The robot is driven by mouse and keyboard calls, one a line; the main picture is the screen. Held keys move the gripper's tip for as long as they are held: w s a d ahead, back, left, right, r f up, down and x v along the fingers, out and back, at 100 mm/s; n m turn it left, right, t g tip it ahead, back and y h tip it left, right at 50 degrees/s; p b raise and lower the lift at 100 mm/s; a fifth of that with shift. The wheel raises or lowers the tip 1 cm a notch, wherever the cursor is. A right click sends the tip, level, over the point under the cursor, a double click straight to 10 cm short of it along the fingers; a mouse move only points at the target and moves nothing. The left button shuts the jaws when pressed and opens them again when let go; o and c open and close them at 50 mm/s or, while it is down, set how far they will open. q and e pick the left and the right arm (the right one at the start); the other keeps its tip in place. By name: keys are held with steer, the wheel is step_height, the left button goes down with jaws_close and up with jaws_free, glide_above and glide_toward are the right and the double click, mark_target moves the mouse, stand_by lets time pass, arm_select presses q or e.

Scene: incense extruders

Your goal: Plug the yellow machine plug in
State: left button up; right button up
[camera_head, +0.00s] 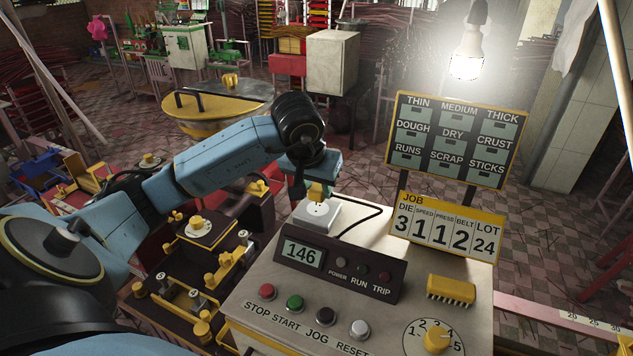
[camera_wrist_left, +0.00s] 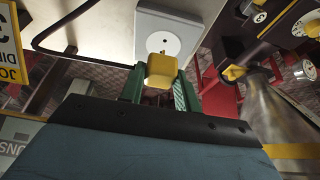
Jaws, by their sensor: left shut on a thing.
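The yellow machine plug (camera_head: 318,190) is between the fingers of my left gripper (camera_head: 312,184), which is shut on it. The plug is just above the white socket box (camera_head: 318,217) at the back left of the control panel. In the left wrist view the yellow plug (camera_wrist_left: 161,70) sits between the green fingertips, and a metal prong shows between it and the white socket face (camera_wrist_left: 168,30). The plug looks close to the socket with its prong still visible. My right gripper is in neither view.
A job board (camera_head: 447,228) stands behind, to the right.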

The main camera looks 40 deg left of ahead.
mark_target(315, 192)
arm_select(q)
steer(key=shift+f+b, duration=0.35)
steer(key=shift+f, duration=0.5)
steer(key=shift+b, duration=0.5)
stand_by(1.4)
steer(key=shift+f+b, duration=0.6)
steer(key=shift+f, duration=0.05)
steer(key=o, duration=1)
steer(key=v, duration=1.3)
steer(key=shift+s+r, duration=0.2)
